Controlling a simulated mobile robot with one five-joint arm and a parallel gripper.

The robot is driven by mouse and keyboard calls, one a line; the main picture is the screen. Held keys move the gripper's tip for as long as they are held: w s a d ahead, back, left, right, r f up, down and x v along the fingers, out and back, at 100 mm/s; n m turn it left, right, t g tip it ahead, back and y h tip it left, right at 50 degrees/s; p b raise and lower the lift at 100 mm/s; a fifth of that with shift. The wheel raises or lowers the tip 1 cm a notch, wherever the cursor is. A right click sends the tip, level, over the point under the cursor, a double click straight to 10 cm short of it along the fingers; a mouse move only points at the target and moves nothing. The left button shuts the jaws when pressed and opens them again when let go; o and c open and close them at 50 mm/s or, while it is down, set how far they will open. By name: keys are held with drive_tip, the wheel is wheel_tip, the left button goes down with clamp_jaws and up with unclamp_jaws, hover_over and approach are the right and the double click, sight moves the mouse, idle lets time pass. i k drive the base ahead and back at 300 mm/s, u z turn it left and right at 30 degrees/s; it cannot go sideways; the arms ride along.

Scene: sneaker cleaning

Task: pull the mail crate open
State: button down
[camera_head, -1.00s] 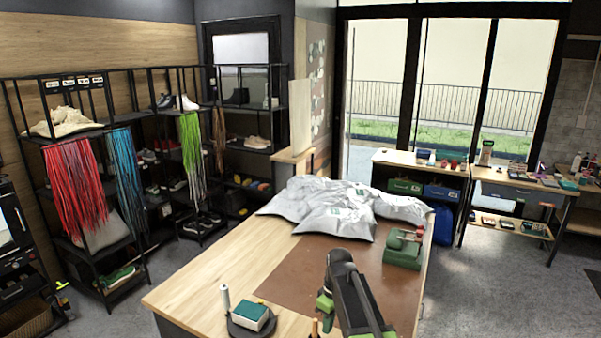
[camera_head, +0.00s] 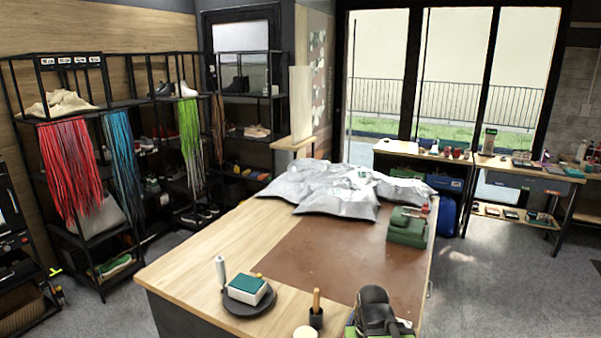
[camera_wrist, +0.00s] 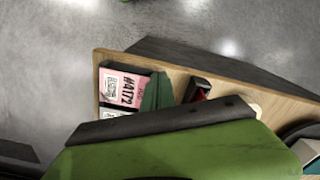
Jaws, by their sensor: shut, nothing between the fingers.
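No crate shows a readable mail label, so I cannot tell which one is the mail crate. In the head view my folded black and green arm is at the bottom, right of centre, and the fingertips are not clear.
On the workbench are a grey plastic-wrapped pile (camera_head: 335,190), a green case (camera_head: 408,228), a round dark tray (camera_head: 248,305) and a dark brush cup (camera_head: 316,318). A pink label (camera_wrist: 120,87) lies near the bench corner. Grey floor (camera_head: 480,290) is clear at right.

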sight(498, 178)
drive_tip(key=z, duration=1.55)
drive_tip(key=i, duration=5)
drive_tip(key=u, duration=0.65)
drive_tip(key=i, duration=2.05)
drive_tip(key=u, duration=0.45)
drive_tip(key=i, duration=1)
drive_tip(key=u, duration=0.3)
